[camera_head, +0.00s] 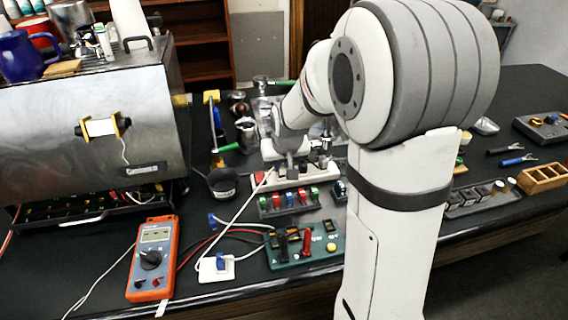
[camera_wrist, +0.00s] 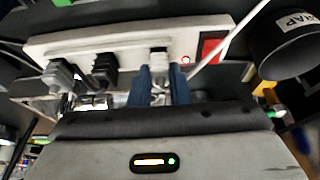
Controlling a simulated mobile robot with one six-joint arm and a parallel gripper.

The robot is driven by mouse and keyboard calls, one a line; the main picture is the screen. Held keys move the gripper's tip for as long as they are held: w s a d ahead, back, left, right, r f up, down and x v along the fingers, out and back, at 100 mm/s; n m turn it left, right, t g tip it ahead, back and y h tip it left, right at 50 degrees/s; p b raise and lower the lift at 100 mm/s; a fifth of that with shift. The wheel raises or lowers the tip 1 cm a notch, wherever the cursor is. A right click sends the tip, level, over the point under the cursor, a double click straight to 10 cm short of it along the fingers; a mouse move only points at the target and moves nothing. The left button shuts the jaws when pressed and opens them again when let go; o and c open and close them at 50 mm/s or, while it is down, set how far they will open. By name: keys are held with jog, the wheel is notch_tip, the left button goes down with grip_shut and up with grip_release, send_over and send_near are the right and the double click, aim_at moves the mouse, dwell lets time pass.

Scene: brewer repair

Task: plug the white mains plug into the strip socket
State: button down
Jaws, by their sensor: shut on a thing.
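The white strip socket (camera_head: 322,176) lies on the dark bench below my gripper, and it fills the upper part of the wrist view (camera_wrist: 118,36). My gripper (camera_wrist: 163,72) has its blue fingers shut on the white mains plug (camera_wrist: 158,57). The plug is at the strip's face, just left of the red switch (camera_wrist: 211,48); I cannot tell how deep it sits. A black plug (camera_wrist: 104,68) and a grey plug (camera_wrist: 60,74) are in the strip to its left. In the head view my gripper (camera_head: 291,158) is above the strip, and the plug is too small to make out.
A white cable (camera_head: 243,208) runs from the strip down to a white block (camera_head: 214,268). A dark cup (camera_head: 222,182) stands left of the strip. A rack of coloured parts (camera_head: 290,200) and a green board (camera_head: 318,246) lie in front. An orange multimeter (camera_head: 152,258) is front left.

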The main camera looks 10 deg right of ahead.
jog(key=c, duration=1.3)
grip_release()
jog(key=v, duration=0.7)
jog(key=shift+s+r+b, duration=0.2)
jog(key=shift+r+b, duration=0.1)
jog(key=shift+r, duration=0.05)
jog(key=shift+g, duration=0.8)
jog(key=s, duration=2.1)
jog(key=shift+d+r, duration=0.1)
jog(key=shift+d, duration=0.2)
